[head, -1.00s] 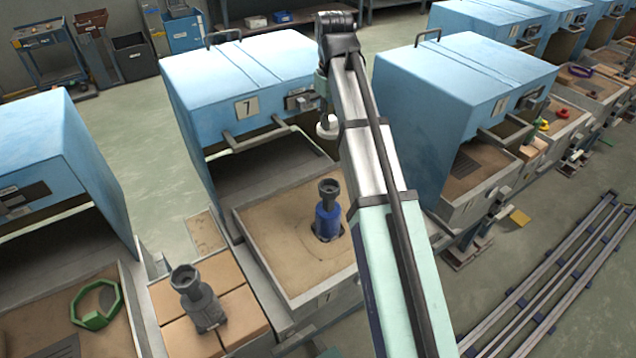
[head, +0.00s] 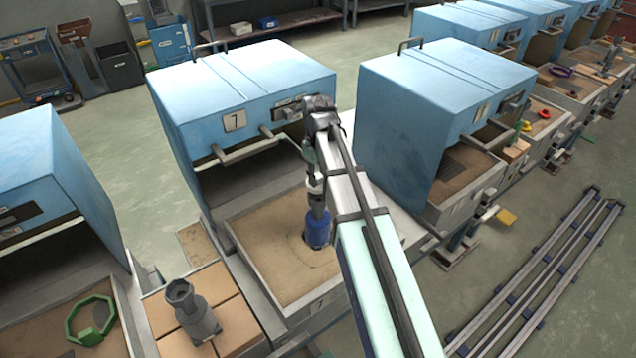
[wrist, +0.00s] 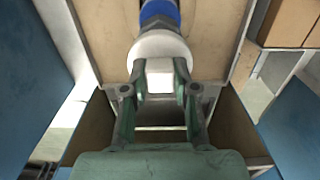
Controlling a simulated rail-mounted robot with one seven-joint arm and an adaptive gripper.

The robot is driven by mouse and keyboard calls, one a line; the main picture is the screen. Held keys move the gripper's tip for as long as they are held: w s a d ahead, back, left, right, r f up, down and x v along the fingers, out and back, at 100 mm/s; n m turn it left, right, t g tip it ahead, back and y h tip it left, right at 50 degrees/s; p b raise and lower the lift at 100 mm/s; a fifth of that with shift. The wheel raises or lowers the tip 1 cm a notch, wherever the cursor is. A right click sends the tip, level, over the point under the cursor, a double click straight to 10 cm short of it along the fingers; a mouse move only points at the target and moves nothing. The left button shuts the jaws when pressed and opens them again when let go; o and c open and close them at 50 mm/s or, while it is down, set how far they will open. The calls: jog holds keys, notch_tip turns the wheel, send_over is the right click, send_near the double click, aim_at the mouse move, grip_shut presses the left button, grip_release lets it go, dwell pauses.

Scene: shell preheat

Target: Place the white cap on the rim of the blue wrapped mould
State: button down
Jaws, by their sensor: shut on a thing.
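The blue wrapped mould (head: 317,232) stands upright in the sand bed of station 7. Its grey upper part rises above the blue wrap. My gripper (wrist: 159,80) is shut on the knob of the white cap (wrist: 160,46). In the head view the cap (head: 315,187) is at or just above the mould's rim; I cannot tell whether they touch. In the wrist view the cap hides the rim, and the blue wrap (wrist: 160,12) shows beyond it. In the head view my arm partly covers the gripper.
A bare grey mould (head: 192,308) stands on tan blocks (head: 235,315) at the front left. The blue hood (head: 245,100) of station 7 is behind the sand bed (head: 265,235). Another blue hood (head: 445,100) stands to the right. A green ring (head: 90,320) lies at the far left.

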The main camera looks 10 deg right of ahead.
aim_at(318, 184)
jog(key=shift+f+p, duration=0.5)
jog(key=shift+f, duration=1.3)
jog(key=shift+f, duration=0.2)
jog(key=c, duration=0.9)
grip_release()
jog(key=shift+r, duration=0.15)
notch_tip(318, 184, up, 12)
jog(key=b, duration=0.3)
jog(key=shift+r, duration=0.1)
